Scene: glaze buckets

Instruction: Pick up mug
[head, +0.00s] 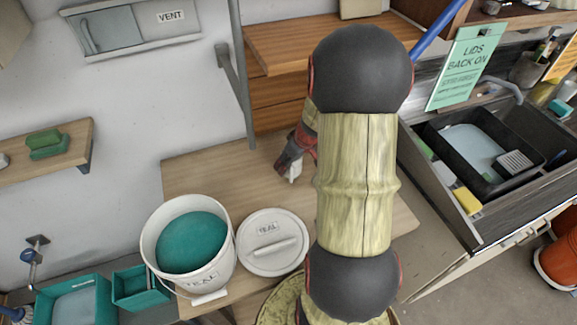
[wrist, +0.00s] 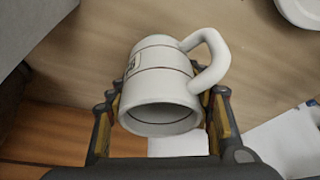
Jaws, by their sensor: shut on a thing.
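A white mug (wrist: 158,78) with thin dark bands and a small label shows in the wrist view, its open mouth facing the camera and its handle (wrist: 212,60) to the upper right. My gripper (wrist: 165,103) is shut on the mug, one finger on each side of it. In the head view my gripper (head: 290,165) is partly hidden behind my arm, over the wooden table (head: 190,180). A small white bit shows at its tip there; most of the mug is hidden. I cannot tell whether the mug touches the table.
A white bucket (head: 152,238) of teal glaze stands at the table's front left, with a white lid (head: 262,262) beside it. Wooden shelves (head: 275,50) rise behind. A sink (head: 445,190) with a black tray is on the right. The table's back left is clear.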

